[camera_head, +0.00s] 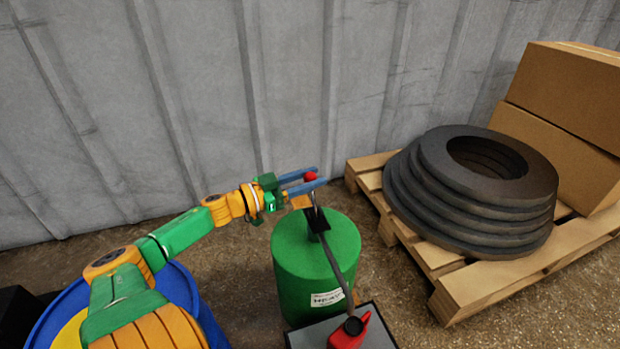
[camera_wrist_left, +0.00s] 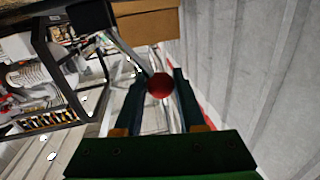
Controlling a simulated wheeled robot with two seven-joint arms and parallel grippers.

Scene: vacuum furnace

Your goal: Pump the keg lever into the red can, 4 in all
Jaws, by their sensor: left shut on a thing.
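The green keg (camera_head: 315,262) stands upright on the ground in the head view, with a dark pump and spout pipe on top. The lever's red ball knob (camera_head: 311,176) is between the blue fingers of my left gripper (camera_head: 312,180), which is shut on it above the keg. The knob (camera_wrist_left: 160,86) also shows between the fingertips of the left gripper (camera_wrist_left: 161,88) in the left wrist view. The red can (camera_head: 349,332) sits at the bottom of the head view, under the low end of the spout. My right gripper is in neither view.
The can rests on a grey platform (camera_head: 377,325) in front of the keg. A pallet (camera_head: 449,291) with stacked tires (camera_head: 478,232) and cardboard boxes (camera_head: 566,98) stands on the right. A blue drum (camera_head: 190,290) is at the lower left. A corrugated wall (camera_head: 200,90) closes the back.

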